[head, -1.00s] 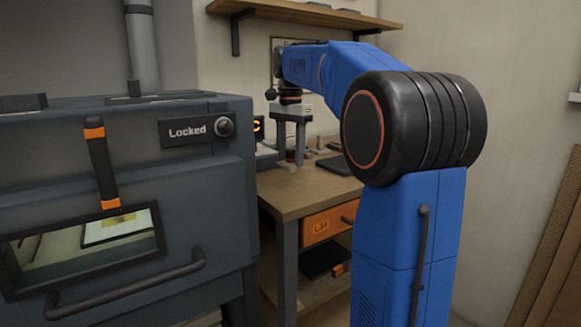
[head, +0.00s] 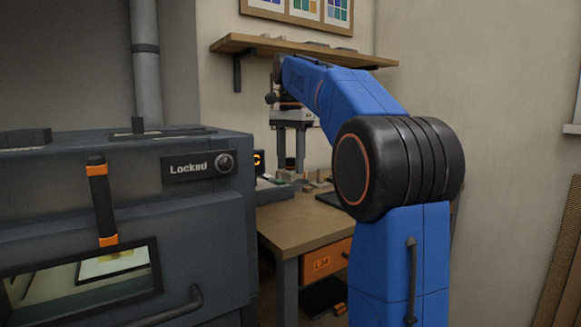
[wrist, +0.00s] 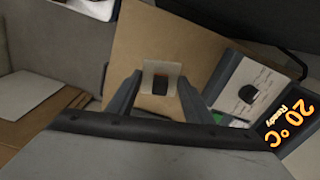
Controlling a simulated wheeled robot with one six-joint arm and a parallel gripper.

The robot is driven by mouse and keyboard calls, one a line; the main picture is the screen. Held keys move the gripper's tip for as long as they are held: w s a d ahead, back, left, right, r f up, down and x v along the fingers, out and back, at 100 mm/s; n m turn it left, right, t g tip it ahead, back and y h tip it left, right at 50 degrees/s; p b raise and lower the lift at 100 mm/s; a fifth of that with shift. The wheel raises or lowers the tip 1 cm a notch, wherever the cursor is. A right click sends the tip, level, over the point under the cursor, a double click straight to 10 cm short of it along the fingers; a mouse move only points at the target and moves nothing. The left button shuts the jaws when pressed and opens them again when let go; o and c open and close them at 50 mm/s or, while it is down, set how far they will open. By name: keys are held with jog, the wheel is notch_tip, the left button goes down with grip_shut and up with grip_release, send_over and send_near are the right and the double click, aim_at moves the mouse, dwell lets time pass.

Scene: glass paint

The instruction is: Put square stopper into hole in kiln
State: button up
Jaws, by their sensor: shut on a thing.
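The kiln (head: 200,228) is the dark grey box at the left of the head view, with a window low on its front. No hole in it can be made out. My gripper (head: 290,168) points down over the back of the wooden table. In the wrist view my gripper (wrist: 161,92) has its two fingers on either side of a pale square stopper (wrist: 150,72) with a dark notch or opening, and is shut on it. The stopper is too small to make out clearly in the head view.
The wooden table (head: 295,226) has several small items at its back. A display (wrist: 283,122) reading 20°C Ready shows at the right of the wrist view. A shelf (head: 300,48) hangs above my arm. A pipe (head: 146,75) rises behind the kiln.

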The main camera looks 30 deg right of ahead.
aim_at(291, 158)
jog(key=shift+r, duration=0.25)
jog(key=shift+r, duration=2.35)
